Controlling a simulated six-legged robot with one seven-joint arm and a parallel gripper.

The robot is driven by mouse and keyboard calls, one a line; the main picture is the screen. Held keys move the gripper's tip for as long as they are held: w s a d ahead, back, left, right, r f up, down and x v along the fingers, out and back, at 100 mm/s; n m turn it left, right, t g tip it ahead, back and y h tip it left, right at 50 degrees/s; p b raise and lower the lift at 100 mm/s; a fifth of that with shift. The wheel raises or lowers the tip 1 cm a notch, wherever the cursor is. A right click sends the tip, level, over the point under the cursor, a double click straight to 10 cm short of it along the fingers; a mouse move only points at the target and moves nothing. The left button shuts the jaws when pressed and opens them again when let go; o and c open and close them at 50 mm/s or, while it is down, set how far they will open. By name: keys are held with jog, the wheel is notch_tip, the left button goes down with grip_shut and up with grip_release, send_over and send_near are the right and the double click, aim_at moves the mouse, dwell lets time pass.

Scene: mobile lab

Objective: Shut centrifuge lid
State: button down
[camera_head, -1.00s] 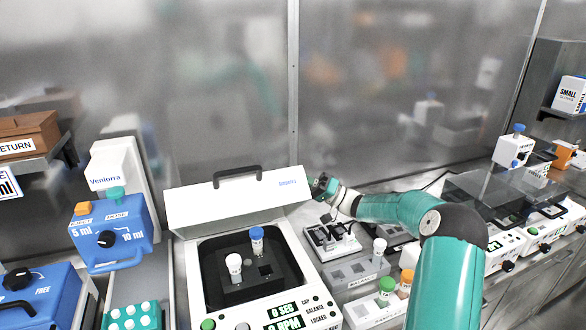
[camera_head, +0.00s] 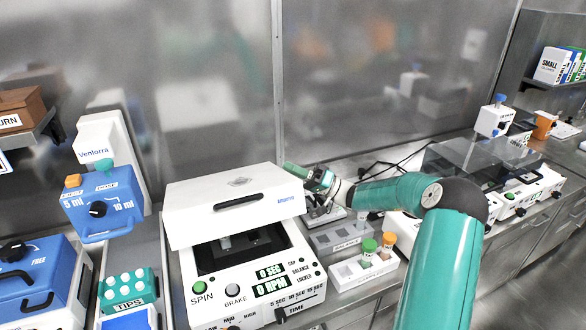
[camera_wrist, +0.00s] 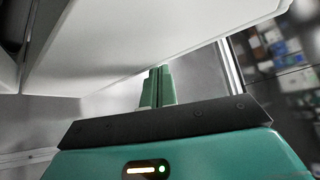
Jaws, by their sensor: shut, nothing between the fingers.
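The centrifuge (camera_head: 228,270) stands on the bench with its white lid (camera_head: 190,212) tilted low over the chamber, partly open. A dark gap shows under the lid's front edge, with a tube dimly visible inside. In the wrist view the shut fingers (camera_wrist: 157,88) point up beside the pale underside of the lid (camera_wrist: 140,40). Whether they touch it, I cannot tell.
A tube rack (camera_head: 365,270) with green and orange caps and a balance block (camera_head: 338,238) stand right of the centrifuge. The wall panel is close behind.

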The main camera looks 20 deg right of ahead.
jog(key=s+d, duration=0.6)
jog(key=d, duration=0.5)
jog(key=shift+s+d+f, duration=0.2)
jog(key=shift+s+f, duration=0.05)
jog(key=shift+f, duration=0.15)
